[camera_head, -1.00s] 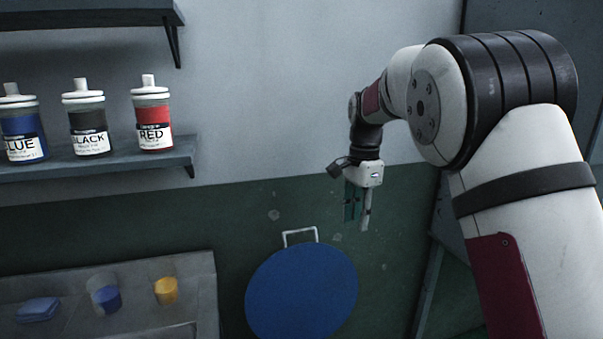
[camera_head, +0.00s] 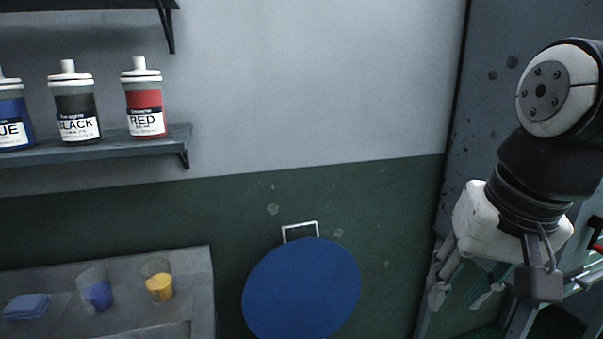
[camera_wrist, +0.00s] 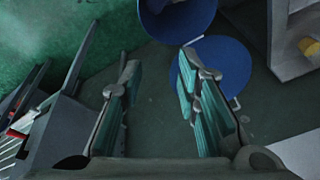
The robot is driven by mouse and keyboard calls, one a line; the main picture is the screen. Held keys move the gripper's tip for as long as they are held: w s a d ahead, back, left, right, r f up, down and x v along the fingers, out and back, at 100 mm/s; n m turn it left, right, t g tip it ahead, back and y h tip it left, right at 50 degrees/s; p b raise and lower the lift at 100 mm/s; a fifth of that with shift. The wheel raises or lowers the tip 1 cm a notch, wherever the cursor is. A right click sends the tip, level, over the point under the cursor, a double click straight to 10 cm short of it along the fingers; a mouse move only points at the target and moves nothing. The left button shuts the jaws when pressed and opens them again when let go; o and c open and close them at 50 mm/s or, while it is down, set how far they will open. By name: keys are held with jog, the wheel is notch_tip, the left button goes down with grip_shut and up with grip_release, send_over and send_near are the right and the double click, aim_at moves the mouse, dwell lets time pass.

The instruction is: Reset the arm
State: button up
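My gripper (camera_head: 462,283) is at the right of the head view, hanging below my folded arm and pointing down and to the left. In the wrist view my gripper (camera_wrist: 158,88) shows two fingers with green pads. They stand well apart with nothing between them. In the head view the gripper is clear of the shelf, the bench and the blue disc.
A blue round disc with a white handle (camera_head: 302,290) is at the lower middle. Blue, black and red bottles (camera_head: 145,105) stand on a wall shelf (camera_head: 110,150). A grey bench (camera_head: 195,285) holds a blue cup (camera_head: 97,290), a yellow cup (camera_head: 158,282) and folded blue cloth (camera_head: 27,305).

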jog(key=s+f+n+t, duration=0.1)
jog(key=s+f+n, duration=0.1)
jog(key=s+f, duration=0.3)
jog(key=shift+s+d+n+h+b, duration=0.3)
jog(key=shift+s+d+n+b, duration=0.1)
jog(key=shift+s, duration=0.5)
jog(key=shift+a, duration=0.15)
dwell(0.5)
